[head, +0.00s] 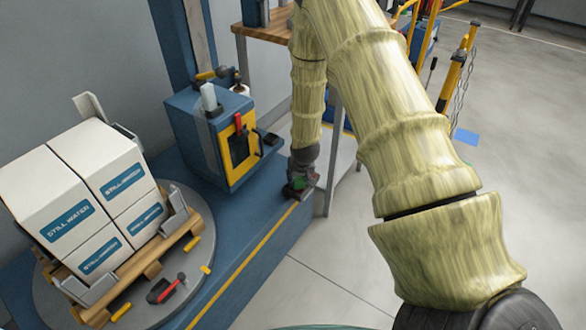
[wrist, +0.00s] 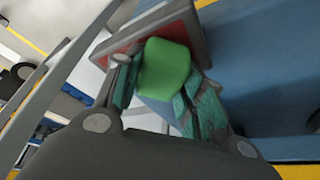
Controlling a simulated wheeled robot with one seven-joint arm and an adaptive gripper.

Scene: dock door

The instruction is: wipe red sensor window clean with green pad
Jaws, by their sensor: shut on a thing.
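My gripper (head: 297,187) is low beside the blue machine base in the head view, at the end of my arm. In the wrist view its two fingers are closed around a green pad (wrist: 164,68). The pad is a rounded, bright green block, and only a speck of it shows in the head view. Just beyond the pad in the wrist view is a grey housing with a red face, the red sensor window (wrist: 181,14). The pad and fingers cover part of the red face. I cannot tell whether the pad touches it. The window is not distinguishable in the head view.
A blue machine base (head: 262,238) with a yellow edge line runs beside my gripper. A blue control box (head: 197,140) stands on it. White cartons (head: 65,190) sit on a pallet on a round turntable at left. Grey floor is open at right.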

